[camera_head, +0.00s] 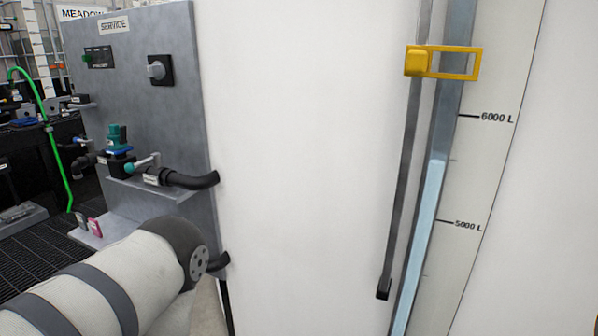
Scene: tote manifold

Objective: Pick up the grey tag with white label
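A small grey tag (82,221) stands on the low grey ledge (112,234) at the foot of the service panel, at the left. It is too small here to make out a white label clearly. A pink-red tag (95,227) stands just to its right, very close to it. A pale arm of mine comes in from the lower left, in front of the ledge's right part. Neither of my grippers is in view.
The grey service panel (130,95) carries a knob, a teal-topped valve (119,139) and black hoses. A large white tank (300,150) with a level gauge and yellow marker (419,61) fills the middle and right. A green hose (57,150) hangs at left.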

